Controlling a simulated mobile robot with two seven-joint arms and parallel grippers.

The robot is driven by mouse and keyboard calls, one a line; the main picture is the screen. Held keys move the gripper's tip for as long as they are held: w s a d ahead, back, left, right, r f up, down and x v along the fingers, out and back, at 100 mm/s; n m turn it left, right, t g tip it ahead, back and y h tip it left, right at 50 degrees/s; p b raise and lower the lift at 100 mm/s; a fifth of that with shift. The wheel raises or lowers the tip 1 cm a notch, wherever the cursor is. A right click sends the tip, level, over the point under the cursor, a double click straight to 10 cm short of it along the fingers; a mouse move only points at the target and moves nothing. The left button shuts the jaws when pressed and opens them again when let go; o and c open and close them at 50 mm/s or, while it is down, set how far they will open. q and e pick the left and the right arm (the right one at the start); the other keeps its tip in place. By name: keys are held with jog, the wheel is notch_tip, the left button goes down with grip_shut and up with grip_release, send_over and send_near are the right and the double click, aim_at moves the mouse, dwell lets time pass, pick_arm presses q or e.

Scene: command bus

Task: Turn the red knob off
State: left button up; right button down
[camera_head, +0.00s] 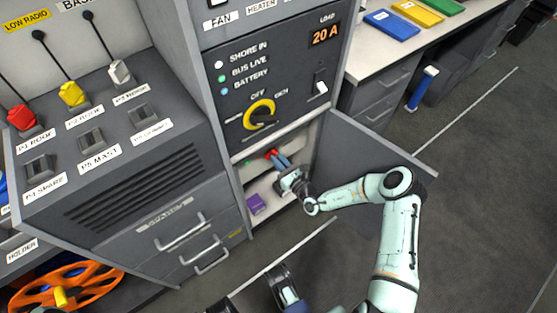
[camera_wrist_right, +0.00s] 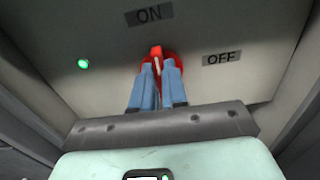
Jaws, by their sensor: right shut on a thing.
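The red knob (camera_wrist_right: 157,54) is on the back panel of the open lower compartment, and its handle points up toward the ON label (camera_wrist_right: 149,14). The OFF label (camera_wrist_right: 222,59) is to its right. In the head view only a bit of the knob (camera_head: 271,153) shows past the fingers. My right gripper (camera_wrist_right: 158,72) reaches into the compartment with its blue fingers shut on the knob, one on each side; it also shows in the head view (camera_head: 279,160). Part of what may be my left gripper (camera_head: 285,288) shows at the bottom edge; its jaws are unclear.
A green light (camera_wrist_right: 83,64) glows left of the knob. The compartment's grey door (camera_head: 345,160) stands open at the right, beside my right arm. A purple box (camera_head: 257,204) lies on the compartment floor. A yellow rotary switch (camera_head: 259,114) sits above the opening.

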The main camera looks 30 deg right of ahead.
pick_arm(q)
jog(key=w+r+t+p, duration=0.2)
jog(key=w+r, duration=0.3)
jog(key=s+d+r+g+p, duration=0.1)
jog(key=s+d+r+p, duration=0.1)
jog(key=s, duration=0.3)
jog(key=shift+s+d+r+m+g+h+p, duration=0.15)
jog(key=shift+d+r+m+g+h+p, duration=0.2)
jog(key=shift+d+p, duration=0.25)
pick_arm(e)
jog(key=shift+d+f+m, duration=0.15)
jog(key=shift+f+m, duration=0.05)
jog(key=shift+m, duration=2.75)
jog(key=shift+d+f+m, duration=0.1)
jog(key=shift+f+m, duration=0.15)
jog(key=shift+m, duration=2.65)
jog(key=shift+d+f+m, duration=0.15)
jog(key=shift+f+m, duration=0.05)
jog(key=shift+m, duration=2.75)
pick_arm(q)
jog(key=shift+f, duration=0.1)
pick_arm(e)
jog(key=c, duration=1.2)
grip_release()
jog(key=shift+o, duration=0.2)
